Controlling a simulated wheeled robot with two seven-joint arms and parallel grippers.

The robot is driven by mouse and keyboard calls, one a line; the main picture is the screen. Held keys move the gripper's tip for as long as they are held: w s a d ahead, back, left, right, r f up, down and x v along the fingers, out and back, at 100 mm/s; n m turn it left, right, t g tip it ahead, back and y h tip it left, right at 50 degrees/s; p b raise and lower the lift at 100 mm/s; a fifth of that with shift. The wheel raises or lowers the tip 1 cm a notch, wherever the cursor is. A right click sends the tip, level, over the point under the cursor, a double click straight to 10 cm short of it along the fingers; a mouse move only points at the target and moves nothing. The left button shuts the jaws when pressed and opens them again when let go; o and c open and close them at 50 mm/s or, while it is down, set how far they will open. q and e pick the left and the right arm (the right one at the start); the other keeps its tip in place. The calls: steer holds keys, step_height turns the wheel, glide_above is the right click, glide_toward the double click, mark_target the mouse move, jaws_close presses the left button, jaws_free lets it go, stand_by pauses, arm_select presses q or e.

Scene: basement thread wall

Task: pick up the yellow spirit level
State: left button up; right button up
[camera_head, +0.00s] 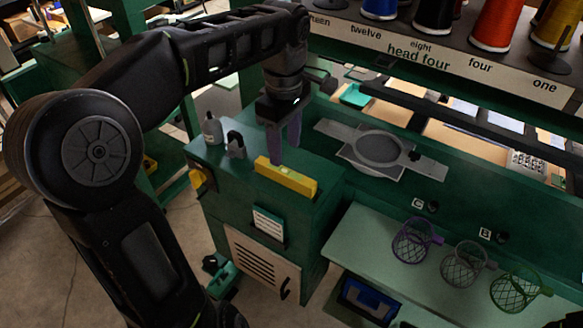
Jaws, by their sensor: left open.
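The yellow spirit level (287,177) lies on top of the green cabinet (318,205), along its front edge. My left gripper (283,158) points down just above and behind the level, with its two purple-grey fingers apart. In this view the fingertips end close to the level's upper edge; I cannot tell whether they touch it. Nothing shows between the fingers. My right gripper is not in view.
A grey bottle (212,129) and a dark padlock-shaped object (235,144) stand left of the level. A grey frame with a round plate (380,147) lies to the right. Thread spools (496,33) line the upper rack.

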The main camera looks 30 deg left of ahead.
mark_target(285, 171)
arm_select(q)
steer(key=shift+s, duration=0.1)
step_height(285, 171, down, 3)
steer(key=b, duration=0.3)
steer(key=shift+r, duration=0.2)
steer(key=shift+f, duration=0.4)
steer(key=shift+f+p, duration=0.4)
steer(key=shift+f, duration=1.8)
